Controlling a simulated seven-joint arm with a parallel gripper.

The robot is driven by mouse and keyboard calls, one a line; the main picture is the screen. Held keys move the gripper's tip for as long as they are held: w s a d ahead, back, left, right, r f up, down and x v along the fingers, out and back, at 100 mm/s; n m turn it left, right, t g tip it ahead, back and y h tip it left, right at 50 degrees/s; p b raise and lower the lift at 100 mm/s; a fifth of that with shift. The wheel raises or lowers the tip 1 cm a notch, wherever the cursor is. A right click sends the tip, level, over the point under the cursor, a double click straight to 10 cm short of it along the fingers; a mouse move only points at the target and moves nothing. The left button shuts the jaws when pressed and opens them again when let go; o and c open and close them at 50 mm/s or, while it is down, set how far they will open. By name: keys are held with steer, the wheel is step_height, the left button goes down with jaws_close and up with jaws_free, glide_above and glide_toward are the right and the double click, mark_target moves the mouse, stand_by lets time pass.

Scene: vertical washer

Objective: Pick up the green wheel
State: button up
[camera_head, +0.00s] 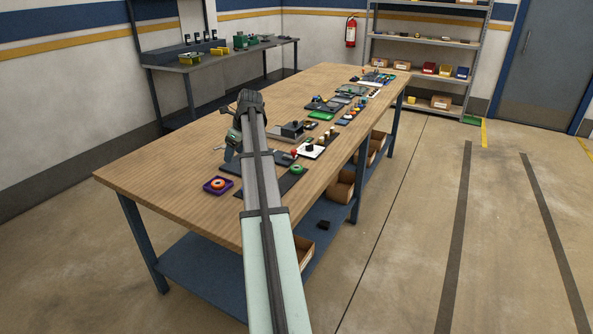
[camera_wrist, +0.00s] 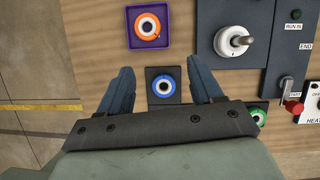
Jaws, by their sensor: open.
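The green wheel (camera_head: 296,169) lies on a dark strip near the table's front edge, right of my arm in the head view. In the wrist view the green wheel (camera_wrist: 260,114) shows at the lower right, outside my right finger and partly hidden by my gripper's body. My gripper (camera_wrist: 161,67) is open and points down at the table, with nothing held. A blue wheel (camera_wrist: 163,87) on a dark square plate appears between its fingers; the height above it is hard to tell. In the head view my arm hides the blue wheel.
An orange wheel (camera_wrist: 148,28) sits in a purple square tray (camera_wrist: 134,41). A dark panel with a white knob (camera_wrist: 229,41) and a red-knobbed switch (camera_wrist: 293,107) lie right of my gripper. More parts fill the table's far end; its left side (camera_head: 160,165) is bare.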

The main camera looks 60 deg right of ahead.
mark_target(294, 168)
steer(key=s+d+n+g+h, duration=0.55)
steer(key=s+d+n, duration=0.55)
steer(key=d+n, duration=0.3)
steer(key=shift+m+y, duration=0.25)
steer(key=shift+m, duration=0.45)
steer(key=x, duration=1.3)
steer(key=shift+s+d+f, duration=0.15)
steer(key=shift+d, duration=0.15)
steer(key=shift+g, duration=0.25)
steer(key=c, duration=0.8)
